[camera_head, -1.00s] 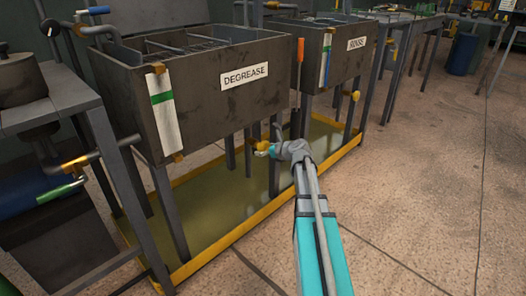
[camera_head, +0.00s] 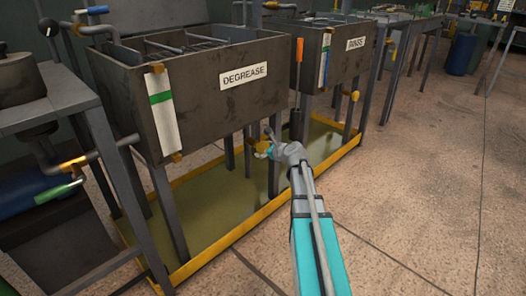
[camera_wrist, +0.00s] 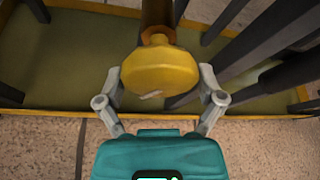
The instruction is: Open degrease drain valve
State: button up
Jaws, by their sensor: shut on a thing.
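The degrease tank (camera_head: 200,100) is a dark steel box with a white DEGREASE label, on the left in the head view. Its yellow drain valve (camera_head: 263,147) sits low beneath the tank's right end. In the wrist view the valve's rounded yellow handle (camera_wrist: 160,70) fills the space between the two grey fingers. My gripper (camera_wrist: 161,76) is shut on this handle, one finger on each side. In the head view my gripper (camera_head: 267,146) is at the valve, small and partly hidden by my wrist. The handle's far side is hidden.
A rinse tank (camera_head: 338,65) with a similar yellow valve (camera_head: 354,96) stands behind to the right. A yellow-edged drip tray (camera_head: 235,236) lies under both tanks. Tank legs (camera_head: 273,172) stand close to my gripper. The floor (camera_head: 430,180) to the right is clear.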

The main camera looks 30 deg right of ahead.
jog(key=shift+n+h, duration=0.3)
jog(key=o, duration=0.9)
jog(key=shift+c, duration=0.2)
jog(key=shift+a, duration=0.15)
